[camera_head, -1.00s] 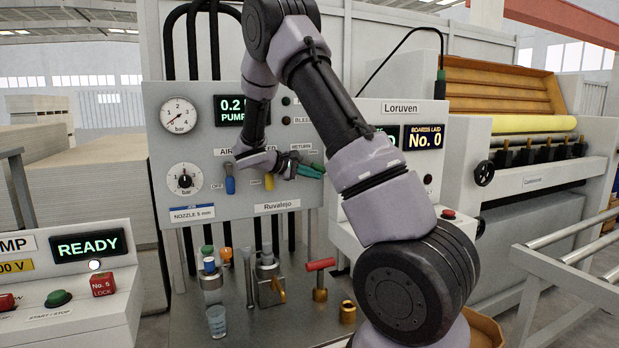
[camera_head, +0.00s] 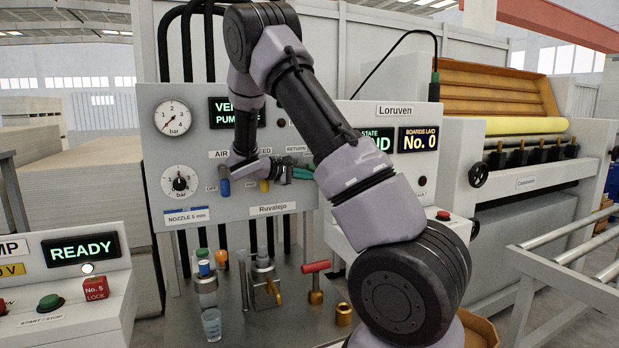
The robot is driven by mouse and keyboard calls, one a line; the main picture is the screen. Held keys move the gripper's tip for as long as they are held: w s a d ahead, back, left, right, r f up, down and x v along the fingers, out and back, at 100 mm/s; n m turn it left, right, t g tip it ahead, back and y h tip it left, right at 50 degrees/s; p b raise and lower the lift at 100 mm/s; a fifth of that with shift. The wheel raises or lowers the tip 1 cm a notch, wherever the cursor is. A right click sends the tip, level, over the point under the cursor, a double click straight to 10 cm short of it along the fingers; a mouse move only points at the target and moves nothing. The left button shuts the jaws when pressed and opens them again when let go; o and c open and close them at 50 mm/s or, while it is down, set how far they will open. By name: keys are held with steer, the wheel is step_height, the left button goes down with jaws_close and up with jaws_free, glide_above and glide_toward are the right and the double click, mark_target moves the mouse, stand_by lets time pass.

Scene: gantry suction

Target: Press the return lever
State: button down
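The return lever (camera_head: 303,173) is a green handle on the grey pump panel, below the RETURN label. It sticks out to the right, partly behind my arm. My gripper (camera_head: 287,172) is small and dark in this view, at the left end of the green handle. I cannot tell whether it touches the handle or how far its fingers are apart. A blue lever (camera_head: 224,187) and a yellow lever (camera_head: 265,185) hang down to the left of the green one.
The pump panel (camera_head: 225,205) carries two gauges and a green-lit display, partly hidden by my arm. Below, a bench holds a clear cup (camera_head: 211,325), a red-handled tool (camera_head: 316,280) and several fittings. A control box (camera_head: 75,290) reading READY stands at the left.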

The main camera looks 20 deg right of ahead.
steer(key=shift+r, duration=0.1)
stand_by(0.7)
steer(key=r, duration=0.2)
steer(key=w+r, duration=0.1)
steer(key=r, duration=0.4)
steer(key=shift+w+d+r, duration=0.3)
steer(key=shift+d+r, duration=0.05)
steer(key=shift+s+a+r, duration=0.2)
steer(key=shift+s+r, duration=0.2)
steer(key=shift+r, duration=0.15)
steer(key=shift+s+a+r, duration=0.15)
steer(key=shift+s+r, duration=0.25)
steer(key=shift+r, duration=0.15)
